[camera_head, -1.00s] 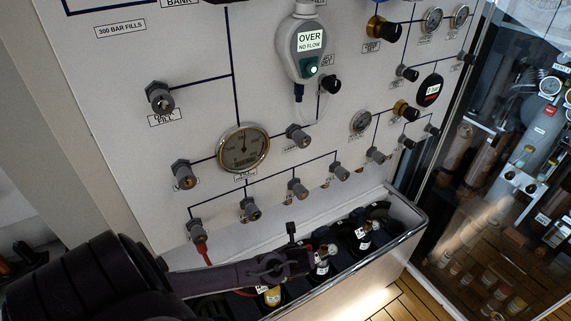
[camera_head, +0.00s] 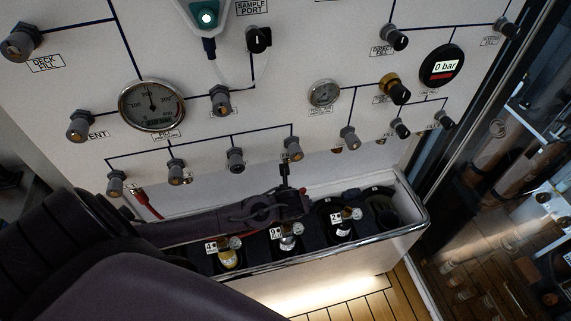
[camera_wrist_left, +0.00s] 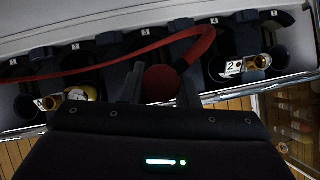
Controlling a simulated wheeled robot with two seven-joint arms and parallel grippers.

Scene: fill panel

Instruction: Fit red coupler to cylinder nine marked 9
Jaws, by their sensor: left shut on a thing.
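My left gripper (camera_head: 290,205) reaches in from the left over the cylinder trough. In the left wrist view its fingers (camera_wrist_left: 160,88) are shut on the round red coupler (camera_wrist_left: 161,82), whose red hose (camera_wrist_left: 110,66) curves behind. In the head view the hose (camera_head: 148,204) hangs from the panel at left. Three tagged cylinder valves show: a yellow-necked one (camera_head: 228,254), a middle one (camera_head: 287,238) just below the gripper, and one at right (camera_head: 343,226). The middle tag may read 9, but is too small to be sure. My right gripper is not in view.
The trough's metal rim (camera_head: 330,250) runs along the front. The panel above carries several knobs, a large round gauge (camera_head: 152,104) and a 0 bar display (camera_head: 441,66). The wrist view shows numbered slots and a tag 2 (camera_wrist_left: 235,68). A glass door stands at right.

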